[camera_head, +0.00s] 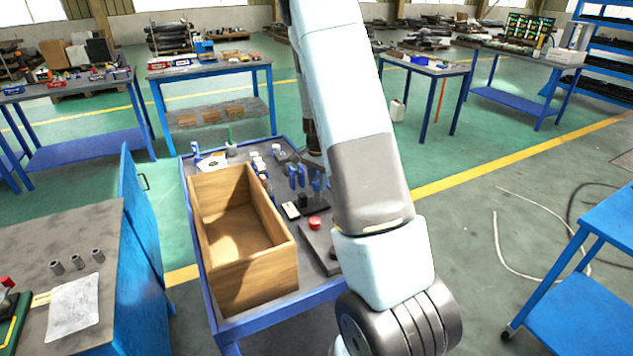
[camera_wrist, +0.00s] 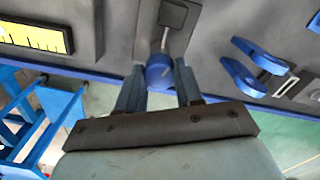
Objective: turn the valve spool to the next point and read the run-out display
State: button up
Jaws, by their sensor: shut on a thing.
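In the wrist view, my gripper (camera_wrist: 158,75) has its two blue-grey fingers on either side of a blue rounded piece (camera_wrist: 160,73) and is shut on it. A thin silver stem runs from this piece to a small dark block (camera_wrist: 173,14) on the grey surface. The piece may be an end of the valve spool, but I cannot tell. In the head view my arm hides much of the cart's right side, and I cannot make out the gripper clearly. I see no readable run-out display.
A blue cart (camera_head: 207,290) carries an open, empty-looking wooden box (camera_head: 272,285), a red button (camera_head: 314,222) and several small blue fixtures. A grey bench (camera_head: 30,235) stands at left. Blue clamp-like parts (camera_wrist: 250,62) and a yellow scale (camera_wrist: 35,38) flank the gripper. Cables lie on the floor at right.

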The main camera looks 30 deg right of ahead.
aim_at(317, 182)
jog(key=shift+a+m, duration=0.1)
jog(key=shift+m, duration=0.7)
jog(key=o, duration=1)
jog(key=shift+o, duration=0.2)
notch_tip(317, 182, up, 14)
jog(key=shift+f, duration=0.15)
